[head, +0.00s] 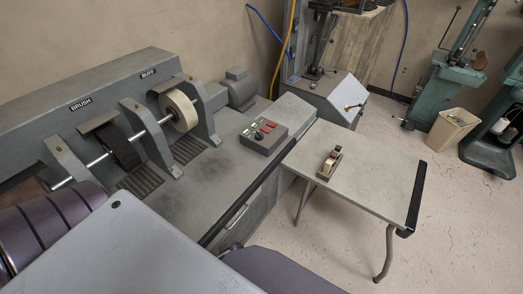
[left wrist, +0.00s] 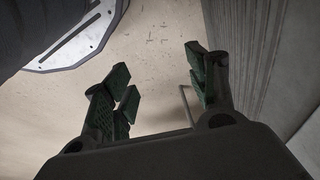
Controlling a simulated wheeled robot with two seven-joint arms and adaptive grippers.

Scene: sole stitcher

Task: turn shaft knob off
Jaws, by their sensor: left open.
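A dark control box (head: 258,146) with small red, green and pale controls on top sits on the grey machine bench (head: 225,165). I cannot tell which of its controls is the shaft knob, or how it is set. Behind it a steel shaft (head: 97,162) carries a black brush wheel (head: 122,150) and a pale buff wheel (head: 179,110), under labels BRUSH and BUFF. My left gripper (left wrist: 163,85) shows only in the left wrist view, with its green-padded fingers wide apart and nothing between them, above the floor. My right gripper is in neither view.
A small side table (head: 370,175) with a tape dispenser (head: 330,163) adjoins the bench on the right. Further back stand a sloped grey machine (head: 327,90), a beige bin (head: 452,129) and green machines (head: 440,88). Open floor (head: 460,230) lies at the right.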

